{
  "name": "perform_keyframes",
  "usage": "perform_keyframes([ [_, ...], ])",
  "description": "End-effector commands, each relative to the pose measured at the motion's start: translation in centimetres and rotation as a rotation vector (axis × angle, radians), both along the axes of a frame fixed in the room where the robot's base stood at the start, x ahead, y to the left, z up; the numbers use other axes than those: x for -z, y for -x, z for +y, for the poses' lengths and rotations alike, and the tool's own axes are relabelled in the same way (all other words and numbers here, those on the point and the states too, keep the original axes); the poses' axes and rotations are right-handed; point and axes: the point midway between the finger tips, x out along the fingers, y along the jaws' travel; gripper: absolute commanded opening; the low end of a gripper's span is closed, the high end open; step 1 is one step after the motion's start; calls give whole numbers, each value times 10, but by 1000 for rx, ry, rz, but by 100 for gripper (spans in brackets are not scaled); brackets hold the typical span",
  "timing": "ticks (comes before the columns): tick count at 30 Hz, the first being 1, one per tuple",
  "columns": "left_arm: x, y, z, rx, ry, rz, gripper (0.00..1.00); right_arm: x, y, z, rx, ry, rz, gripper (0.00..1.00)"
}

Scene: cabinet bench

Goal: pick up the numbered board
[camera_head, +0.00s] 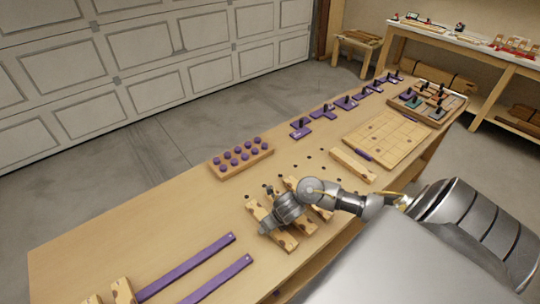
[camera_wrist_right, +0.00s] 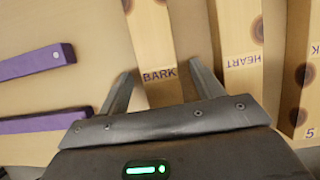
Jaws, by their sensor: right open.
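A light wooden board (camera_wrist_right: 306,102) with a "5" and part of a letter on it stands at the right edge of the right wrist view, cut off by the frame. Beside it are a board marked HEART (camera_wrist_right: 240,75) and a board marked BARK (camera_wrist_right: 158,45), both with dark round spots. My right gripper (camera_wrist_right: 160,72) is open, its fingers on either side of the BARK board; whether they touch it I cannot tell. In the head view my right gripper (camera_head: 268,228) is over the boards (camera_head: 253,208) and partly hides them. My left gripper is not in view.
Purple strips (camera_head: 190,264) lie at the bench's near left. A peg block (camera_head: 241,158) with purple knobs, purple pieces with black handles (camera_head: 301,128) and a flat wooden panel (camera_head: 388,140) are on the bench (camera_head: 130,225).

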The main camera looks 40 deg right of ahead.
Motion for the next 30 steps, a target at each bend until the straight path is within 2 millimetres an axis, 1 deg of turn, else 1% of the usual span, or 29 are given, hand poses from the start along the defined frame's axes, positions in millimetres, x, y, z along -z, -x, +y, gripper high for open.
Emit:
perform_keyframes([
  [2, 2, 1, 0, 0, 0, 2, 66, 6, -2, 0, 0, 0, 1, 66],
  [9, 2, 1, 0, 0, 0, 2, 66, 7, -2, 0, 0, 0, 0, 66],
  [11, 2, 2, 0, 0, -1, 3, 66, 6, -2, 0, 0, 0, 0, 60],
  [21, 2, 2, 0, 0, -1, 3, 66, 6, -2, 0, 0, 1, 0, 15],
  [22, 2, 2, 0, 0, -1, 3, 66, 6, -3, 0, 0, 1, -1, 14],
  [30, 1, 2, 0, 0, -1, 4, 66, 4, -3, 0, -1, 1, -1, 14],
])
